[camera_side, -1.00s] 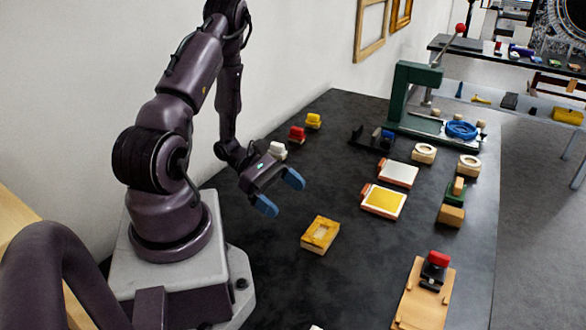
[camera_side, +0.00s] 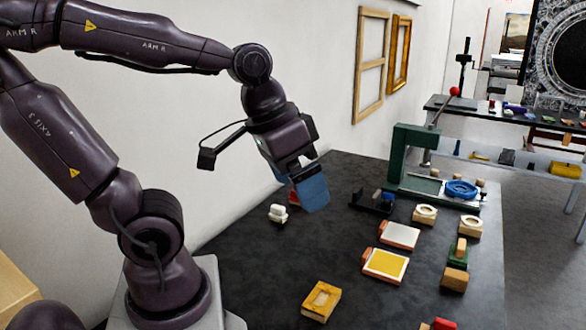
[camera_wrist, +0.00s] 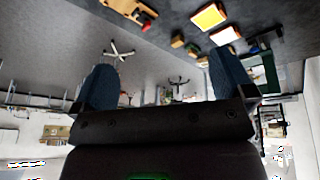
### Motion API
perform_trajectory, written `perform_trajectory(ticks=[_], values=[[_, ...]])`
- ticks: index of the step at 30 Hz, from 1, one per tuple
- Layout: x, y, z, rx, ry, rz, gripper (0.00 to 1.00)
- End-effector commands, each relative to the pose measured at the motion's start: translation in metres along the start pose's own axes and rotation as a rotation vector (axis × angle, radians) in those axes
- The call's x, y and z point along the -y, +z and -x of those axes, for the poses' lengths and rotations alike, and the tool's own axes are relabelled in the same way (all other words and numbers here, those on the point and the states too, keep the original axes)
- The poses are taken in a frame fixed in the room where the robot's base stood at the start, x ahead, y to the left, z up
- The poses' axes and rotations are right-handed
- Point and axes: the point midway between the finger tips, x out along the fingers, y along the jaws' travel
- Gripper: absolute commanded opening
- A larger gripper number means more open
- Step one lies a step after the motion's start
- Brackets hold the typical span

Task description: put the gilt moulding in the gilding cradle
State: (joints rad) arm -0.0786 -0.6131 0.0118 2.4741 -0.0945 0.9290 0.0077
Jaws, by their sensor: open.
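A gold-ochre block (camera_side: 320,301) with a paler rectangular recess in its top lies at the front of the dark bench in the side view. It may be the gilt moulding, but I cannot tell for sure. My gripper (camera_side: 309,188), with blue fingers, is raised above the bench, well apart from the ochre block. In the wrist view my gripper (camera_wrist: 165,78) is open, with nothing between its fingers.
A white pad (camera_side: 399,235) and a yellow-topped pad (camera_side: 385,264) lie mid-bench. A green press (camera_side: 408,160) stands at the back. The bench between the white and ochre blocks is clear.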

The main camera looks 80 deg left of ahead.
Motion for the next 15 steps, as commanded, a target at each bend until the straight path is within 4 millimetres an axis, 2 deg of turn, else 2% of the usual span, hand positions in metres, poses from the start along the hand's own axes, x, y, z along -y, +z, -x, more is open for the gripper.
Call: perform_trajectory(ticks=[3, 5, 15], values=[[-0.005, 0.001, 0.015, -0.098, -0.028, -0.101, 1.00], [-0.006, 0.002, 0.018, -0.122, -0.037, -0.125, 0.89], [-0.006, 0.002, 0.021, -0.136, -0.043, -0.139, 0.89]])
